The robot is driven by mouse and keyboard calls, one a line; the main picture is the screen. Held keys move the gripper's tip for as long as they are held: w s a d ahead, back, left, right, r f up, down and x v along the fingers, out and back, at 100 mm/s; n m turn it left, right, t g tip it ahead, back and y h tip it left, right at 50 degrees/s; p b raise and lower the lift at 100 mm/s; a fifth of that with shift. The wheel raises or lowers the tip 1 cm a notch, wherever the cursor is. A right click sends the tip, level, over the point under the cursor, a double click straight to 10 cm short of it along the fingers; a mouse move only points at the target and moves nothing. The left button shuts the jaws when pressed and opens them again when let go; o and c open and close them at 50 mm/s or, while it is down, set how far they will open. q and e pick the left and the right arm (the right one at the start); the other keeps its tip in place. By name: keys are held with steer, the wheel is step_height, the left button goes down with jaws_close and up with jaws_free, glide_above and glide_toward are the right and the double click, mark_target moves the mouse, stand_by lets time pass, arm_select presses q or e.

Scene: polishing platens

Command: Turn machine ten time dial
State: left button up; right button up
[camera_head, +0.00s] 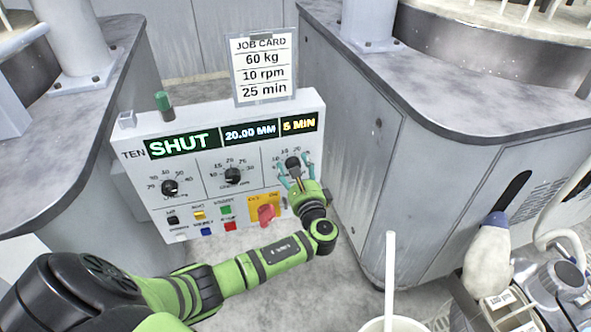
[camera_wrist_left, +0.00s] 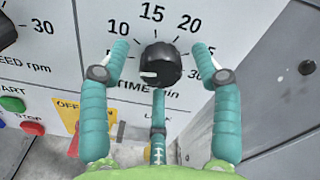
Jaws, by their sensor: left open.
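The time dial (camera_head: 293,163) is a black knob at the right of machine ten's white panel (camera_head: 215,110). In the left wrist view the dial (camera_wrist_left: 160,65) has its white mark pointing left, below the 10. The panel's time display (camera_head: 300,124) reads 5 MIN. My left gripper (camera_head: 296,172) is at the dial, its teal fingers open. In the left wrist view the left gripper (camera_wrist_left: 161,52) has one finger on each side of the dial with gaps, and a third below it. Whether the third touches cannot be told. My right gripper is not in view.
The job card (camera_head: 264,67) above the panel reads 60 kg, 10 rpm, 25 min. A red switch on a yellow plate (camera_head: 265,212) sits below the dial. Two other dials and coloured buttons are further left. A grey cabinet (camera_head: 360,150) stands close on the right.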

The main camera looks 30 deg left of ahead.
arm_select(q)
steer(key=shift+c, duration=1.2)
steer(key=c, duration=0.9)
steer(key=shift+r, duration=0.1)
